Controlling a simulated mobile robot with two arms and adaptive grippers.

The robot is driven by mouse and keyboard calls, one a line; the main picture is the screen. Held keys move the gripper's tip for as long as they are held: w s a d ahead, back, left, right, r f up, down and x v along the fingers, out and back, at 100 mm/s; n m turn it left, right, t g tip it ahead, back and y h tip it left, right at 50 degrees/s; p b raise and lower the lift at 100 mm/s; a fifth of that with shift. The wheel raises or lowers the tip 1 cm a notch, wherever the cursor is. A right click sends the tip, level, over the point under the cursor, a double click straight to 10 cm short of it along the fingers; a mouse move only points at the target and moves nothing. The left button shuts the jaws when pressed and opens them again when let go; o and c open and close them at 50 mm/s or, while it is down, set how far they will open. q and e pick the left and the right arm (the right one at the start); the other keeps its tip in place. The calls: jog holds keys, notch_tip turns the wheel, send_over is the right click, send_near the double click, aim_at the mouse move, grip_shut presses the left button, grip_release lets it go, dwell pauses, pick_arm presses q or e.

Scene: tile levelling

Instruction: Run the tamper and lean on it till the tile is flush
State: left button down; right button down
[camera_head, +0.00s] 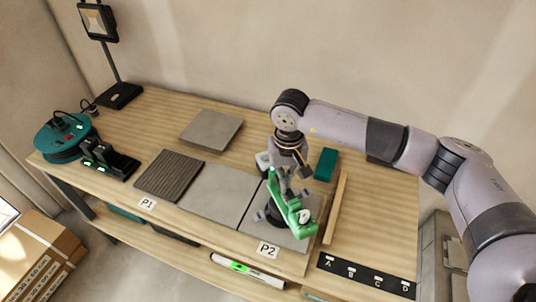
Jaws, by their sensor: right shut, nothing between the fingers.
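The green tamper (290,212) stands on the grey tile (287,239) at the place marked P2 (268,250), near the front edge of the bench. The tamper hides much of that tile, and I cannot tell whether the tile is flush. My right gripper (291,183) points down at the tamper's upper part, shut with nothing held between its fingers. Whether it touches the tamper is hard to tell. My left gripper is not in view.
Another grey tile (222,192) lies left of P2, beside a ribbed dark bed (169,175) at P1. A loose tile (211,129) lies behind. A wooden strip (336,207) and teal block (326,164) are right. A teal reel (62,139) stands far left.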

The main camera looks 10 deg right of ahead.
jog(key=shift+s+f+b, duration=0.1)
jog(key=shift+f+b, duration=0.15)
jog(key=shift+b, duration=0.25)
dwell(1.9)
jog(key=shift+r+p, duration=0.3)
jog(key=shift+r, duration=0.5)
jog(key=shift+r+p, duration=0.8)
jog(key=shift+r, duration=2.1)
